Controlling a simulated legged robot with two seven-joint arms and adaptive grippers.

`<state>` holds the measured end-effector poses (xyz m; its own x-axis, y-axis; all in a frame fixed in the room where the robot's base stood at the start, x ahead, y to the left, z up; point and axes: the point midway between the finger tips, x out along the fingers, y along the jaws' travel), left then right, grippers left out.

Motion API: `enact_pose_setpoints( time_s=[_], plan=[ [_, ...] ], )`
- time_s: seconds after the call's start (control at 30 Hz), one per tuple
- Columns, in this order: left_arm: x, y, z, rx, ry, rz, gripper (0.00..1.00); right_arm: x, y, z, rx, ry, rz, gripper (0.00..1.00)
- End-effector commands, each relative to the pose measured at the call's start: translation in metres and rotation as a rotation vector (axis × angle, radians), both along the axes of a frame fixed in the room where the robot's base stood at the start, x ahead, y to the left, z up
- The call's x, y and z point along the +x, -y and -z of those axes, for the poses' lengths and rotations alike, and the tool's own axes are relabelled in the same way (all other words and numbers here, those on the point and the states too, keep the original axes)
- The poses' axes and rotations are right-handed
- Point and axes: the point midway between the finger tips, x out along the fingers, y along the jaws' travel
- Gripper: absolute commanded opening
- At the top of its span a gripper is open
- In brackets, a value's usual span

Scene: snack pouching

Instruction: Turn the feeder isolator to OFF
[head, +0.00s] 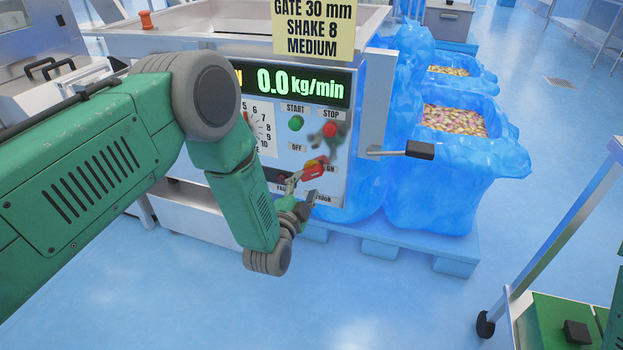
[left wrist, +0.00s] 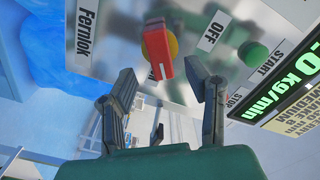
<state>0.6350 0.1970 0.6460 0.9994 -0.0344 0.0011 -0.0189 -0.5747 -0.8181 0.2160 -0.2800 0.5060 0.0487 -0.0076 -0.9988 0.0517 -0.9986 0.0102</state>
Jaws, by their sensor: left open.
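The feeder isolator is a red handle on a yellow base on the machine's control panel. It shows in the head view (head: 314,167) and the left wrist view (left wrist: 158,52). Its white mark is at the end nearest my fingers, away from the OFF label (left wrist: 211,31). In the head view the OFF label is up and left of the handle, and a partly hidden ON label is at its right. My left gripper (head: 303,188) is open, one finger to each side of the handle's near end; I cannot tell whether they touch it. My right gripper is not in view.
The green START button (head: 296,123) and red STOP button (head: 330,130) sit above the isolator. A black-ended lever (head: 419,150) sticks out to the right of the panel. Blue-lined snack bins (head: 445,190) stand on a blue pallet at the right. The floor in front is clear.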

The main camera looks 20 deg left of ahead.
Motion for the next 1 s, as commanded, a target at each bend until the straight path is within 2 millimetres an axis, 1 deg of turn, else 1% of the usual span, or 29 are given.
enact_pose_setpoints(
  time_s=[0.03, 0.1, 0.2, 0.3, 0.43, 0.7, 0.77, 0.8, 0.83, 1.0],
  plan=[
    [0.011, 0.0, 0.002, -0.001, 0.005, -0.001, 0.43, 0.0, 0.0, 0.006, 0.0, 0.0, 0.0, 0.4],
    [0.024, 0.0, 0.002, -0.002, 0.004, -0.001, 0.43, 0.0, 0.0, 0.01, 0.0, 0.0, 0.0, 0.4],
    [0.038, 0.0, 0.002, -0.001, 0.001, -0.002, 0.43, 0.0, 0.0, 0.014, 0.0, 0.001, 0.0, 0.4],
    [0.047, 0.001, 0.001, -0.001, 0.0, -0.001, 0.43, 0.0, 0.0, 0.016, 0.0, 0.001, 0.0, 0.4],
    [0.053, 0.001, 0.001, -0.002, -0.001, 0.0, 0.43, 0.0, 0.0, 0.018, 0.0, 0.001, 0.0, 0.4],
    [0.054, 0.002, 0.0, -0.001, -0.001, 0.0, 0.43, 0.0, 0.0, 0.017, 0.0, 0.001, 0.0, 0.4],
    [0.054, 0.002, 0.0, -0.001, -0.001, 0.0, 0.22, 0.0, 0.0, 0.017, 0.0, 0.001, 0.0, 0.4],
    [0.054, 0.002, 0.0, -0.001, -0.002, 0.0, 0.08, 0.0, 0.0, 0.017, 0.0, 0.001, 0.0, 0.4],
    [0.054, 0.002, 0.0, -0.001, -0.002, 0.0, 0.0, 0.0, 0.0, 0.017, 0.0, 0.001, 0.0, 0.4],
    [0.054, 0.002, 0.001, -0.002, -0.003, 0.001, 0.0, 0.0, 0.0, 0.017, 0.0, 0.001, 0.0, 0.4]
  ],
)
